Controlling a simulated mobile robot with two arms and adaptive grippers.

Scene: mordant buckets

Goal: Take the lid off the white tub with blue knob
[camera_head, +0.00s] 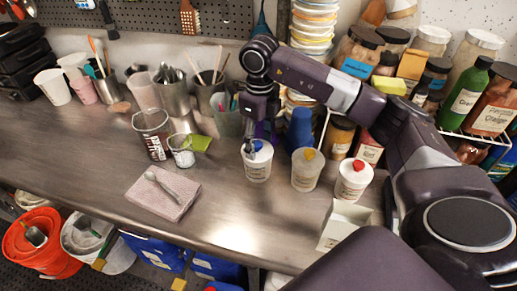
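The white tub with the blue knob (258,166) stands upright on the steel counter. Its lid is on, and the blue knob (258,145) shows on top. My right gripper (250,148) points down at the lid, right by the knob. Its fingertips are small and partly merge with the lid, so I cannot tell if they are closed on the knob. My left gripper is not in view. A tub with a yellow knob (306,172) and a tub with a red knob (353,182) stand to the right.
A small white box (343,225) stands near the counter's front right. A folded pink cloth (163,192) with a tool on it lies at left. Cups (152,135) and tool holders stand behind. Jars (356,52) crowd the back right. The counter front (225,222) is clear.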

